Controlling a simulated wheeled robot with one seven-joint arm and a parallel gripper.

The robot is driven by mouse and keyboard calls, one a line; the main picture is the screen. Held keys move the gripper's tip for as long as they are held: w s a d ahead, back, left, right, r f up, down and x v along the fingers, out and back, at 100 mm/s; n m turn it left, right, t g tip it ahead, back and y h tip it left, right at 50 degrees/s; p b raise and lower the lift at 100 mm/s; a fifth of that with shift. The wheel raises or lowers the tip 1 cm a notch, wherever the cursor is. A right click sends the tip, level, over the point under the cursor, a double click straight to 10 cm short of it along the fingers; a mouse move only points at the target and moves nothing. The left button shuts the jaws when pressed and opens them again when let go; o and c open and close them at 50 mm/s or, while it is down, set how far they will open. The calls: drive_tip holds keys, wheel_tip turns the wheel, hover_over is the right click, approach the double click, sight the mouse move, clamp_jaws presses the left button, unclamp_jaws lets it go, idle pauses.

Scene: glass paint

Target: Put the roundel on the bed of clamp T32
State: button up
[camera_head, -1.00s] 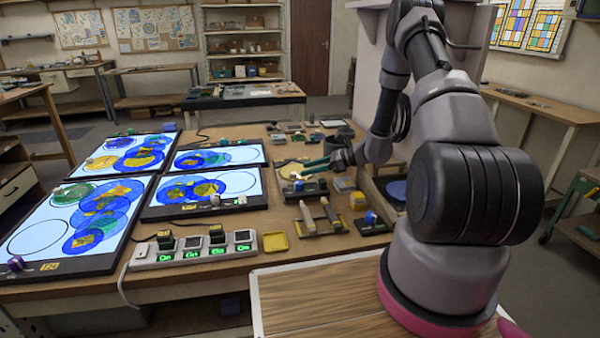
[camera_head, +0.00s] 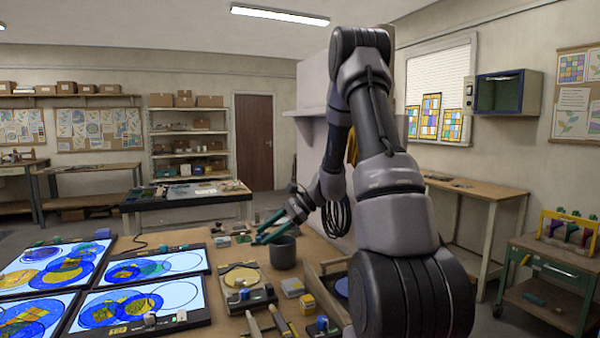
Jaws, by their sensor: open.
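My gripper (camera_head: 261,233), with teal fingers, is open and empty; it hangs above the back of the bench, by a grey cup (camera_head: 284,254). A yellow round disc (camera_head: 241,277) lies on a grey block-like fixture (camera_head: 250,299) in front of the gripper. A blue disc (camera_head: 342,286) lies in a wooden-sided tray at the right, partly hidden by my arm. Round coloured glass pieces also lie on the lit panels (camera_head: 183,264) at the left. I cannot tell which disc is the roundel, and no T32 label is readable.
Small blocks, one yellow and white (camera_head: 307,303), and wooden bars (camera_head: 279,321) crowd the bench front. A second table (camera_head: 187,196) stands behind. A green trolley (camera_head: 549,285) with a yellow rack stands at the right. Open floor lies between.

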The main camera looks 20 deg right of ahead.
drive_tip(key=s+r+n+t+h, duration=0.5)
drive_tip(key=s+r+n+h, duration=0.3)
drive_tip(key=s+r, duration=1.4)
drive_tip(key=s+n, duration=0.2)
drive_tip(key=n, duration=0.2)
drive_tip(key=shift+s+r+h, duration=0.35)
drive_tip(key=shift+s+h, duration=0.05)
